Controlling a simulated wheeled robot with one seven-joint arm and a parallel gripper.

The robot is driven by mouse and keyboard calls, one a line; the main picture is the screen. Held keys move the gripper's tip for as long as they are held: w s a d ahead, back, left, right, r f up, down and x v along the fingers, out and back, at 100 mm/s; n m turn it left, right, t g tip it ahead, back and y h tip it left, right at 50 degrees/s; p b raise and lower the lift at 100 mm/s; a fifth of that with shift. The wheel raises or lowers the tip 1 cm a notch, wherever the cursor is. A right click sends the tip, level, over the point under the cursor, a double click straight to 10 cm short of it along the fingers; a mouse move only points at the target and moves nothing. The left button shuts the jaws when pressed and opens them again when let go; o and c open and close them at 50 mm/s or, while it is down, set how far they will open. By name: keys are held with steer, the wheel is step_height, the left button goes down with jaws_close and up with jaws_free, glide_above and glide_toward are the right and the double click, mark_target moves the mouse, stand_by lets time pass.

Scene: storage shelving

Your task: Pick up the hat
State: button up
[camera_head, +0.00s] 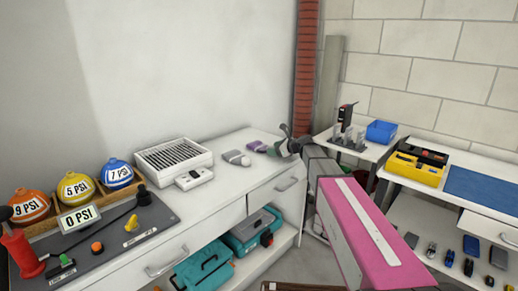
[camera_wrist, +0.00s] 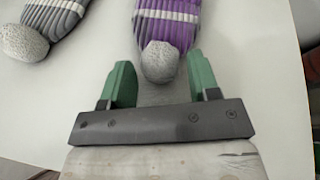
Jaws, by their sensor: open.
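A purple knitted hat (camera_wrist: 167,22) with white-and-grey bands and a grey pompom lies on the white counter, directly ahead of my gripper (camera_wrist: 160,75) in the wrist view. The pompom is between the tips of my two green fingers, with a gap on each side. My gripper is open and empty. A grey hat (camera_wrist: 57,18) with its own grey pompom lies to the left, clear of the fingers. In the head view the grey hat (camera_head: 236,157) and the purple hat (camera_head: 257,146) lie on the counter, just left of my gripper (camera_head: 277,149).
A white grilled box (camera_head: 173,160) and a small white device (camera_head: 194,178) stand left of the hats on the counter (camera_head: 215,205). Orange, yellow and blue PSI-labelled balls sit farther left. Teal toolboxes (camera_head: 203,266) are on the shelf below. A table with a yellow case (camera_head: 415,168) is at right.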

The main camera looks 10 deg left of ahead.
steer(key=shift+w+a+f, duration=0.2)
steer(key=shift+w+a, duration=0.1)
steer(key=shift+a, duration=0.1)
steer(key=c, duration=0.7)
steer(key=shift+r, duration=0.2)
